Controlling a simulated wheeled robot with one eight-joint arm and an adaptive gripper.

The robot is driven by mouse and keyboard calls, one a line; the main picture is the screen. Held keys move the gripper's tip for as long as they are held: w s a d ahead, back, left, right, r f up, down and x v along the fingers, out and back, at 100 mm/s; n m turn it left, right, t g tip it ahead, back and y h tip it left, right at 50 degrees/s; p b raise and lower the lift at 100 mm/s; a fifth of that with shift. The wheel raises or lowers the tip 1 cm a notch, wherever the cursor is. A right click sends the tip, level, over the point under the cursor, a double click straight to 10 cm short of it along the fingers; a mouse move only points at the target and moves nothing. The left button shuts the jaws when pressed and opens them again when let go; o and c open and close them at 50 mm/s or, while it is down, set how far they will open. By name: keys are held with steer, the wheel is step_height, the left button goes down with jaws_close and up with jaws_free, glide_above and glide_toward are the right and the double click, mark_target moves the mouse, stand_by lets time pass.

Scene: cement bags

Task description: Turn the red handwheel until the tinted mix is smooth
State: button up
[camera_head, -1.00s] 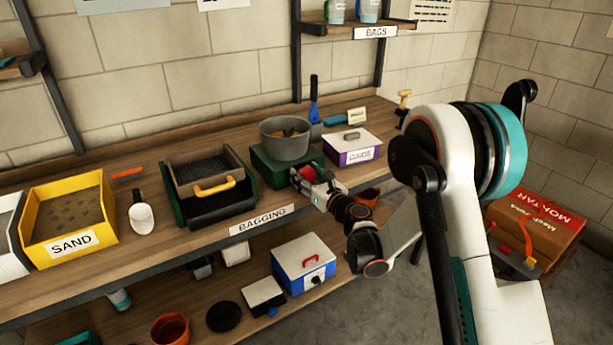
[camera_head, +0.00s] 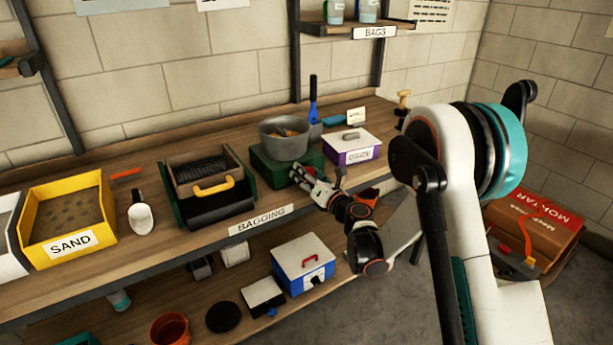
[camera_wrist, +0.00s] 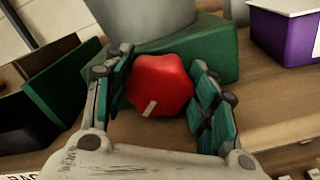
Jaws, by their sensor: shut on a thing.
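The red handwheel (camera_wrist: 160,88) sits on the front of the green mixer base (camera_head: 268,170). It fills the middle of the wrist view, with a small white mark on its lower face. My gripper (camera_wrist: 162,72) is shut on the handwheel, its teal-padded fingers on the left and right of the rim. In the head view my gripper (camera_head: 306,179) covers most of the wheel. The grey mixing tub (camera_head: 284,148) stands on the base. Brown and orange material (camera_head: 291,132) shows inside it; its smoothness cannot be told.
A purple-and-white box (camera_head: 352,150) stands right of the base. A dark sieve box with a yellow handle (camera_head: 211,187) stands left, then a white scoop (camera_head: 141,217) and the yellow SAND bin (camera_head: 68,217).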

stand_by(0.4)
steer(key=o, duration=1.1)
